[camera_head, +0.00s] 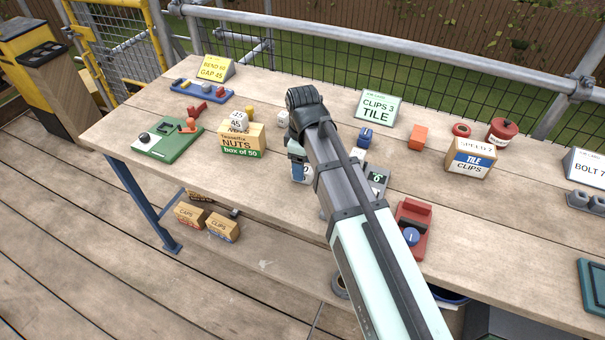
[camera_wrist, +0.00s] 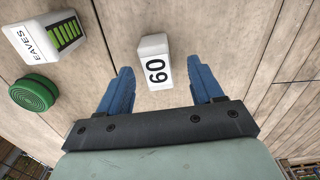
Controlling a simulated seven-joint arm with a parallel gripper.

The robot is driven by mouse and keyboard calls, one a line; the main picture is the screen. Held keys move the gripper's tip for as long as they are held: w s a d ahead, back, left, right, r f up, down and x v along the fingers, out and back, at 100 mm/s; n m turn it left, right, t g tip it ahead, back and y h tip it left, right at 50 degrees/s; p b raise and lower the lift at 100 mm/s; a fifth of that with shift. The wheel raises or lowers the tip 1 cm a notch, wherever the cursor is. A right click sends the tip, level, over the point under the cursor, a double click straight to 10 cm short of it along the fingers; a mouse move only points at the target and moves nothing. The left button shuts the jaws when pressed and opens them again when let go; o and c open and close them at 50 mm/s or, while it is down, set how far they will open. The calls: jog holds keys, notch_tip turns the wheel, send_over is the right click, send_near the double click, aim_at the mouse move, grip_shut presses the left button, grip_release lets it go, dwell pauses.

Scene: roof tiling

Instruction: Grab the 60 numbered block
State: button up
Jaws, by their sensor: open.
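The 60 numbered block (camera_wrist: 154,66) is white with a grey end and a black 60, seen in the wrist view. It rests on the wooden table, ahead of and between the two blue fingers of my gripper (camera_wrist: 160,82). The fingers are spread apart with nothing held. The block's face is turned sideways in this view. In the head view my gripper (camera_head: 298,167) is low over the table's middle, and my arm hides most of the block there.
In the wrist view a white EAVES device (camera_wrist: 45,37) with green bars and a green round disc (camera_wrist: 34,93) lie left of the block. In the head view a NUTS box (camera_head: 241,141) stands left of my gripper and a red device (camera_head: 412,228) lies right of my arm.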

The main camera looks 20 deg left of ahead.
jog(key=shift+w+a+f, duration=0.1)
jog(key=shift+w+f, duration=0.05)
jog(key=shift+f, duration=1.75)
jog(key=c, duration=1.1)
